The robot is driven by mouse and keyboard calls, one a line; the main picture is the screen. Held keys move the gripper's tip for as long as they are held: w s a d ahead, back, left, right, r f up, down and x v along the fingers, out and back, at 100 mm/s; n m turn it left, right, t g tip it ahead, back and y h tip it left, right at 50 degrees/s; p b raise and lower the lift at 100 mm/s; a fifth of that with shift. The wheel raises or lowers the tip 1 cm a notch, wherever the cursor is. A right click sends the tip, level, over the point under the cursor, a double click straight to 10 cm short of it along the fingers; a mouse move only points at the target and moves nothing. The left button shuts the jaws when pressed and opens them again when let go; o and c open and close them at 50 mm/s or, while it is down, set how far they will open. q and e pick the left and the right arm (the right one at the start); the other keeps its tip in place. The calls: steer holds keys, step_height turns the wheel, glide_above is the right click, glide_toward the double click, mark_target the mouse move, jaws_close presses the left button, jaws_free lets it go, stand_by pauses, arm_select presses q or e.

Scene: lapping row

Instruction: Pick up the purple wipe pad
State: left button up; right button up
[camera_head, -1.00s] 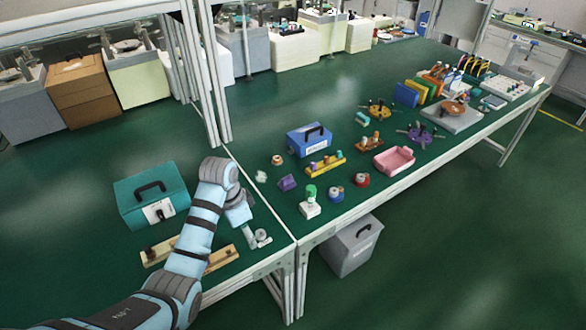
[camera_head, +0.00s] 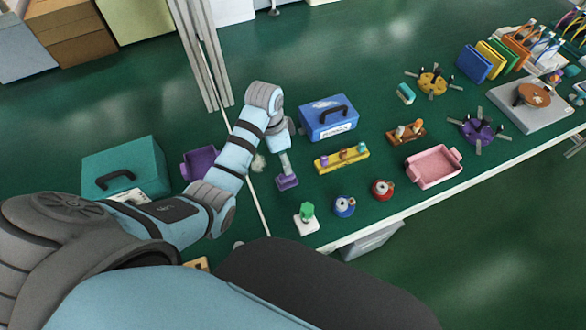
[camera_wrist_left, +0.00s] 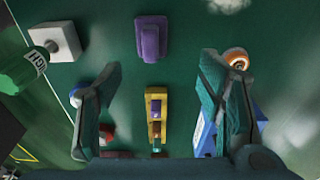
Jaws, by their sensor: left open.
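The purple wipe pad (camera_head: 287,183) lies on the green bench top, just below my left gripper in the head view. In the left wrist view the purple wipe pad (camera_wrist_left: 151,38) shows a raised grip on a flat base, beyond the fingertips and roughly midway between them. My left gripper (camera_head: 285,160) points down over it. Its fingers (camera_wrist_left: 160,70) are wide apart with nothing between them. I cannot tell the exact height left above the pad. My right gripper is not in view.
A yellow rack (camera_head: 342,160) with pegs, a blue toolbox (camera_head: 329,120) and a white block with a green top (camera_head: 306,222) stand close by. A blue round piece (camera_head: 344,207), a red one (camera_head: 382,190) and a pink tray (camera_head: 433,167) lie right. A purple tray (camera_head: 199,165) is left.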

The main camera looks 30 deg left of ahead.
mark_target(286, 177)
arm_select(q)
steer(key=f, duration=0.1)
steer(key=s+f+b, duration=0.1)
steer(key=f, duration=0.1)
steer(key=s+d+f, duration=0.1)
steer(key=f, duration=0.1)
steer(key=shift+s+f+b, duration=0.1)
steer(key=shift+s+b, duration=0.1)
steer(key=shift+b, duration=0.1)
steer(key=f, duration=0.1)
steer(key=w+f, duration=0.1)
steer(key=w+f+b, duration=0.1)
steer(key=f, duration=0.1)
steer(key=shift+d, duration=0.2)
steer(key=shift+w+f, duration=0.3)
steer(key=shift+s+r, duration=0.15)
steer(key=shift+s, duration=0.05)
steer(key=shift+c, duration=0.2)
steer(key=shift+s+r, duration=0.2)
steer(key=shift+s, duration=0.1)
steer(key=c, duration=1)
steer(key=shift+c, duration=1)
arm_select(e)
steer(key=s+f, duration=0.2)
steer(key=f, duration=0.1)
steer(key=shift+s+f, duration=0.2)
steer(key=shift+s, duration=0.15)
